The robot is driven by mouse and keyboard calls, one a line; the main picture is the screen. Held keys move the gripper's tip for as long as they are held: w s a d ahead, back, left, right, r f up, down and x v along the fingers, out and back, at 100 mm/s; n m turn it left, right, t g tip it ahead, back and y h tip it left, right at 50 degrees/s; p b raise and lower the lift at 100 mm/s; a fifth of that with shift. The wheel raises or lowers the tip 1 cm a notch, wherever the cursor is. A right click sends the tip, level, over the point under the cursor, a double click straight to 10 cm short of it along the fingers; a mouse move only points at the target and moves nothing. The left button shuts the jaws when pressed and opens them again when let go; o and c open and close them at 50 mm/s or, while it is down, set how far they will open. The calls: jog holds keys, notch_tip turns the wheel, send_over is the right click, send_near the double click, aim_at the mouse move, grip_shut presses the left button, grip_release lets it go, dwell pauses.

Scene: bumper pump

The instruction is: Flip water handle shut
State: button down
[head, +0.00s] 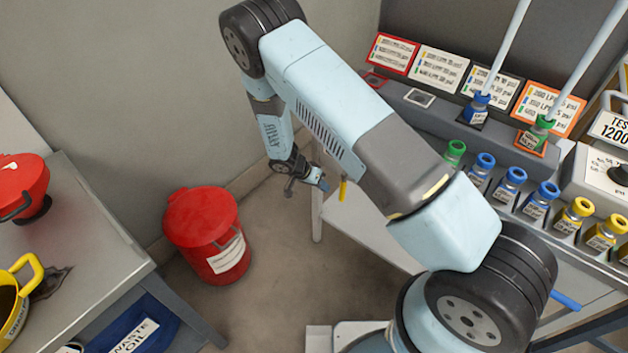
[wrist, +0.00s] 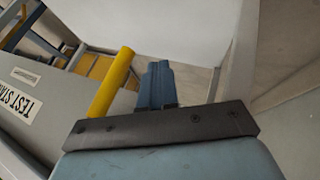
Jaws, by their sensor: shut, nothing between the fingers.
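A yellow handle (head: 343,190) sticks out at the end of the bench in the head view. In the wrist view the yellow bar (wrist: 115,82) stands just left of my gripper (wrist: 158,70). My gripper (head: 323,184) is shut and empty, its blue fingers together beside the yellow handle. I cannot tell whether they touch. A blue handle (head: 566,300) sticks out from the bench at lower right in the head view, partly behind my arm. No label shows which handle is the water one.
The bench front carries a "TEST STAND" label (wrist: 15,103). Several capped bottles (head: 515,180) stand on the bench at right. A red bin (head: 205,230) stands on the floor.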

aim_at(343, 191)
jog(key=shift+s+d+r, duration=0.1)
jog(key=shift+s+d, duration=0.35)
jog(key=shift+d, duration=0.35)
jog(key=shift+s+d+r, duration=0.1)
jog(key=shift+s+d, duration=0.3)
jog(key=shift+d, duration=0.35)
jog(key=shift+f, duration=0.1)
